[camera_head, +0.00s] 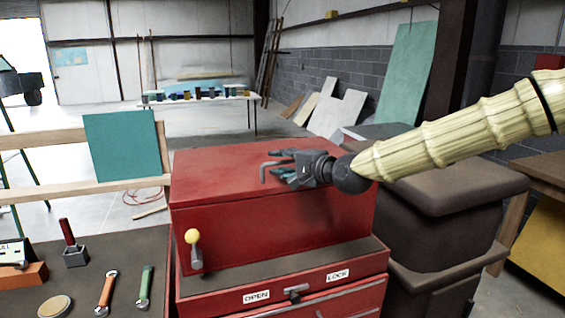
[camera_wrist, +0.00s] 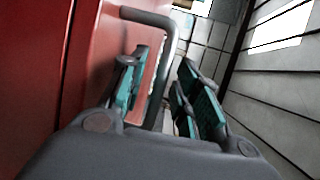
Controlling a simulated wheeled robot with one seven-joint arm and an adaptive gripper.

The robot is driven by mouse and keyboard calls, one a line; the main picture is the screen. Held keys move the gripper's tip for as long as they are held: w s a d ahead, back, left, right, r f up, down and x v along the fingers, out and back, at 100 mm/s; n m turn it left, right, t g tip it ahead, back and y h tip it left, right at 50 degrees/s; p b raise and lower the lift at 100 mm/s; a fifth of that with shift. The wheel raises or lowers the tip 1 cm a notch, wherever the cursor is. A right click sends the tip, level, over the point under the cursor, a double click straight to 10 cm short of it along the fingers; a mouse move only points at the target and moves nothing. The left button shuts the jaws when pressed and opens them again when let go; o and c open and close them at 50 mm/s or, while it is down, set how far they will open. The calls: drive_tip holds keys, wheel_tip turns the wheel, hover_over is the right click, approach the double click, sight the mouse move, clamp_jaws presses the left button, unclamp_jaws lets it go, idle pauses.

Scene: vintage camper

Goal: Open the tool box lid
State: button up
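The red tool box (camera_head: 240,232) stands in the middle of the head view, its flat red lid (camera_head: 225,165) looking shut. A grey bar handle (camera_head: 263,172) shows at the top of the lid. My gripper (camera_head: 285,165) reaches in from the right, low over the lid at this handle. In the wrist view the bent grey handle (camera_wrist: 148,17) runs between the teal-padded fingers of my gripper (camera_wrist: 165,85), which stand apart. Whether either pad touches the bar is unclear. The lid's red surface (camera_wrist: 100,65) lies along the left.
A yellow-knobbed lever (camera_head: 193,238) is on the box front, above a ledge with OPEN (camera_head: 256,297) and LOCK (camera_head: 338,275) labels and a small latch (camera_head: 295,291). Tools lie on a dark bench (camera_head: 85,255) at left. A dark bin (camera_head: 440,220) stands at right.

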drive_tip(key=shift+c, duration=0.2)
clamp_jaws()
drive_tip(key=shift+r, duration=0.1)
